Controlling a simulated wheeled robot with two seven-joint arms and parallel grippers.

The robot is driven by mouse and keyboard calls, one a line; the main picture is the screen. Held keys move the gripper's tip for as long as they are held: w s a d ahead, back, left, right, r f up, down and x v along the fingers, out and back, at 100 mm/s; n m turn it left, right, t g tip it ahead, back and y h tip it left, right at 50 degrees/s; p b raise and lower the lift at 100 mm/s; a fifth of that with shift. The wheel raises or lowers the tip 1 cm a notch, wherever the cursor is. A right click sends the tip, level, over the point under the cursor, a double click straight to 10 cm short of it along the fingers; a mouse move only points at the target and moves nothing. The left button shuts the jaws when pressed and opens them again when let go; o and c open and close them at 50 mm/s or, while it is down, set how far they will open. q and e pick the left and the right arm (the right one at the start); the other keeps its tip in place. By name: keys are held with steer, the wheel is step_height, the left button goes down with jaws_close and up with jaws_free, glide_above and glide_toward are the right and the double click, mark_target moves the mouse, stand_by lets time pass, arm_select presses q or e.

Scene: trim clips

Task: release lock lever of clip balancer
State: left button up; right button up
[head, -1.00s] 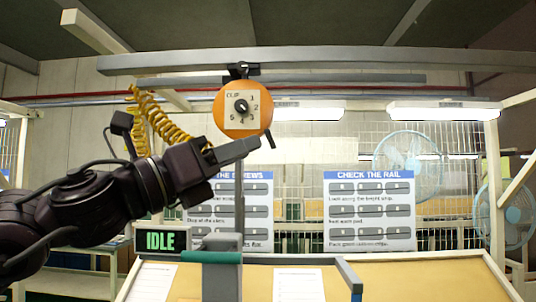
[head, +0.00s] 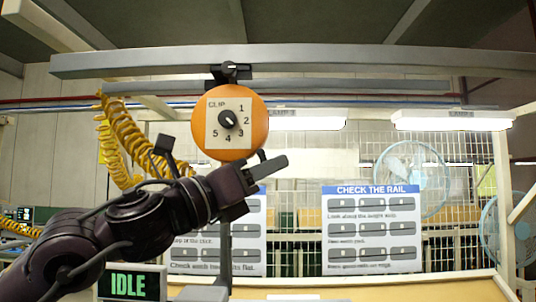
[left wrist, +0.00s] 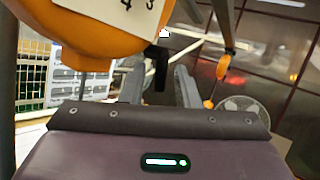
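The clip balancer (head: 246,133) is an orange round body hanging from the overhead rail, with a pale dial plate numbered 1 to 5 and a black knob (head: 228,119). Its dark lock lever (head: 262,155) sticks out at the lower right, and also shows in the left wrist view as a black bar (left wrist: 161,68). My left gripper (head: 276,164) is just below the balancer, close to the lever. Its grey fingers (left wrist: 160,86) look apart, with the lever seen between or just beyond them. Contact cannot be told. My right gripper is not in view.
A grey rail (head: 300,62) runs overhead. A coiled yellow hose (head: 125,135) hangs left of the balancer. An IDLE display (head: 130,284) stands at lower left. A sign board (head: 372,230) and fans (head: 410,175) are behind. Room right of the gripper looks free.

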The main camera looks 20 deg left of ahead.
arm_select(q)
steer(key=shift+w+r, duration=0.15)
steer(key=shift+w, duration=0.15)
steer(key=shift+s, duration=0.15)
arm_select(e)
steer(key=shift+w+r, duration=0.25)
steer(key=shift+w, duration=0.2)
arm_select(q)
jaws_close()
steer(key=shift+r+p, duration=0.15)
steer(key=shift+p, duration=0.2)
steer(key=shift+a+r+m+g+p, duration=0.1)
steer(key=shift+a+m+g+p, duration=0.05)
steer(key=shift+m+g+p, duration=0.7)
steer(key=shift+m+g+y+p, duration=0.25)
steer(key=shift+y+p, duration=0.05)
steer(key=shift+p, duration=0.15)
steer(key=shift+s+a+f+g, duration=0.1)
steer(key=shift+a+f+g, duration=0.05)
steer(key=shift+f+g, duration=0.15)
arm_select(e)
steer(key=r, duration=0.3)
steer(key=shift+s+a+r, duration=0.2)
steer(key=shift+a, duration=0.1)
